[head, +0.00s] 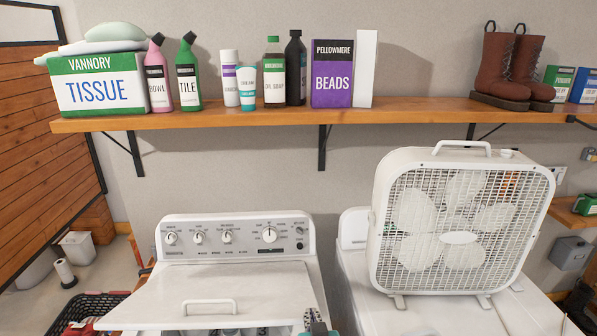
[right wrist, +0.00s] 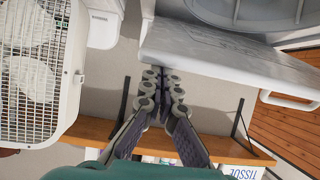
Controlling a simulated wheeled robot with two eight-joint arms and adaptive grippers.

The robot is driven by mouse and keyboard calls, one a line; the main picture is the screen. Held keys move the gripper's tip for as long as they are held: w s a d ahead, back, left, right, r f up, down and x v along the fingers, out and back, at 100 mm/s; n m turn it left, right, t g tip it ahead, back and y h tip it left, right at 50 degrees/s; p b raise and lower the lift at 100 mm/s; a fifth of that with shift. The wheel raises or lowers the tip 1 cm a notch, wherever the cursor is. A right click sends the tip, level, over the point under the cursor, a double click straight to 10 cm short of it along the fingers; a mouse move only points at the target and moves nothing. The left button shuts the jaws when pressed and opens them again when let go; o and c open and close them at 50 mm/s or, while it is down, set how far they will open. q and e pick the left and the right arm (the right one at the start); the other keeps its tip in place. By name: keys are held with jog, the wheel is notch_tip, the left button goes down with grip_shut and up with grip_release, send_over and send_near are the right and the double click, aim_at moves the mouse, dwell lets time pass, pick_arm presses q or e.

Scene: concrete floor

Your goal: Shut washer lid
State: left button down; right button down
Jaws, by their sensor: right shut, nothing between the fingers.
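The white washer (head: 237,228) stands at the lower left of the head view, its dial panel against the wall. Its lid (head: 165,290) is raised at a slant, with a bar handle (head: 208,303) near the front edge. A dark gap shows under that edge. My right gripper (head: 318,322) is at the bottom of the head view, by the lid's right front corner, mostly cut off. In the right wrist view my right gripper (right wrist: 163,80) is shut and empty, beside the lid (right wrist: 200,45); I cannot tell whether they touch. My left gripper is not in view.
A box fan (head: 459,238) stands on the white machine (head: 350,262) to the right. A wooden shelf (head: 250,120) with bottles, boxes and boots (head: 508,65) runs above. A dark basket (head: 85,312) sits at the lower left.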

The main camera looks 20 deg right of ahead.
jog(key=s+f+b, duration=0.1)
jog(key=f+b, duration=0.2)
jog(key=f, duration=0.2)
jog(key=s+f+b, duration=0.2)
jog(key=f+b, duration=0.2)
jog(key=f, duration=0.2)
jog(key=s+a+f+b, duration=0.1)
jog(key=s+f+b, duration=0.1)
jog(key=f+b, duration=0.2)
jog(key=shift+s+f, duration=0.15)
jog(key=shift+f, duration=0.7)
jog(key=shift+s+a+f+b, duration=0.1)
jog(key=shift+s+f+b, duration=0.05)
jog(key=shift+f+b, duration=0.65)
